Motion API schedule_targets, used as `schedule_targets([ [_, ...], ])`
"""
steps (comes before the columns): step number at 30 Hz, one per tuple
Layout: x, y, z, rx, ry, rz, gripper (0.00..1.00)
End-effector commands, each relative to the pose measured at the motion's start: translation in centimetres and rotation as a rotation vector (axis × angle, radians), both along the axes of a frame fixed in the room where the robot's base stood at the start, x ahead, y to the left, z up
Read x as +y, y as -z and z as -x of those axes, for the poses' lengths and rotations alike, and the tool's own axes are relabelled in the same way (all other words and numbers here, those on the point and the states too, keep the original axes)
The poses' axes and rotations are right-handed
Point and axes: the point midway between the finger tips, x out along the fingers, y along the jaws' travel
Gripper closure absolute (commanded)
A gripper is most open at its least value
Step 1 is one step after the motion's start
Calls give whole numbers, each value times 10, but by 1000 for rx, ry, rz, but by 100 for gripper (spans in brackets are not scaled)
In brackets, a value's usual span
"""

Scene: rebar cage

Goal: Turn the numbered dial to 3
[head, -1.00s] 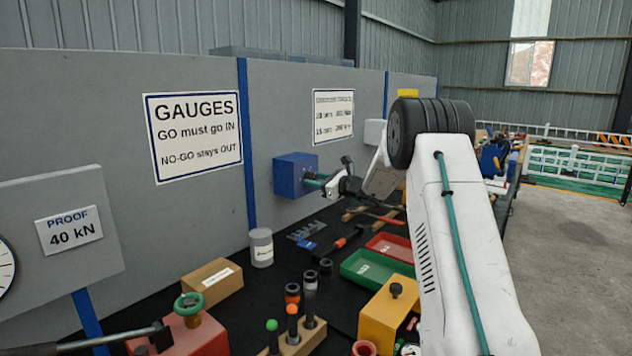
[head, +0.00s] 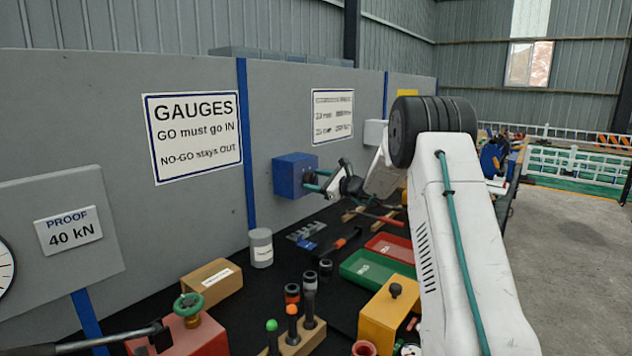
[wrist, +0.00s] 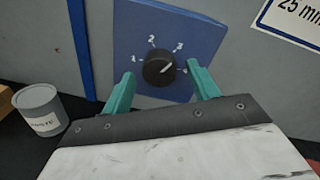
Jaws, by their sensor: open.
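The numbered dial (wrist: 158,70) is a round black knob on a blue box (wrist: 190,30), with white numbers 1 to 4 around its upper side. A pale pointer mark on the knob aims to the upper right, roughly toward 3 or between 3 and 4; I cannot tell exactly. In the head view the blue box (head: 290,176) is mounted on the grey wall panel, and the knob is hidden. My gripper (wrist: 160,85) is open, with one teal finger on each side of the knob. Gaps show between fingers and knob. It also shows in the head view (head: 318,181).
A grey labelled can (wrist: 40,108) stands left of my gripper; it also shows in the head view (head: 261,248). Below lie a green tray (head: 365,268), a red tray (head: 390,247) and a yellow block (head: 385,312). The grey panel rises behind.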

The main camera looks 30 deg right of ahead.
Motion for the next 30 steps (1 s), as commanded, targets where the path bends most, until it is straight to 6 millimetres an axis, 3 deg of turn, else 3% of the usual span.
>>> schedule_targets([
  [13,-28,-2,62,1,3,0,40],
  [30,-30,-2,68,0,1,0,40],
])
